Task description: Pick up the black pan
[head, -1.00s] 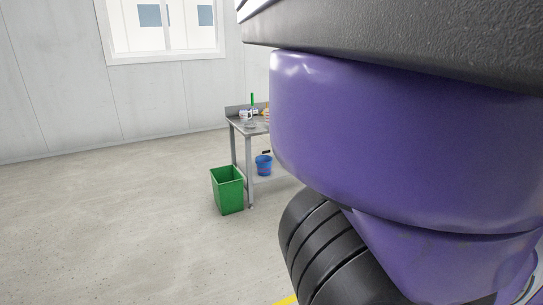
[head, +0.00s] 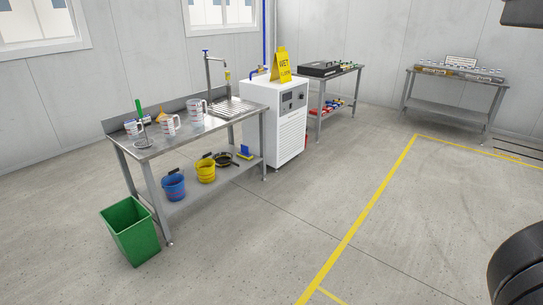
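The black pan (head: 223,159) lies on the lower shelf of the metal sink table (head: 207,128). It is small and dark in the head view, to the right of a yellow bucket (head: 205,171) and just left of a blue item with a yellow part (head: 244,152). The table top stands above the pan. My gripper is not in view. A dark part at the right edge may be mine.
A blue bucket (head: 173,187) shares the lower shelf. A green bin (head: 130,232) stands at the table's front left. A white cabinet (head: 280,116) with a yellow wet-floor sign (head: 281,64) stands right of the table. The floor in front is clear.

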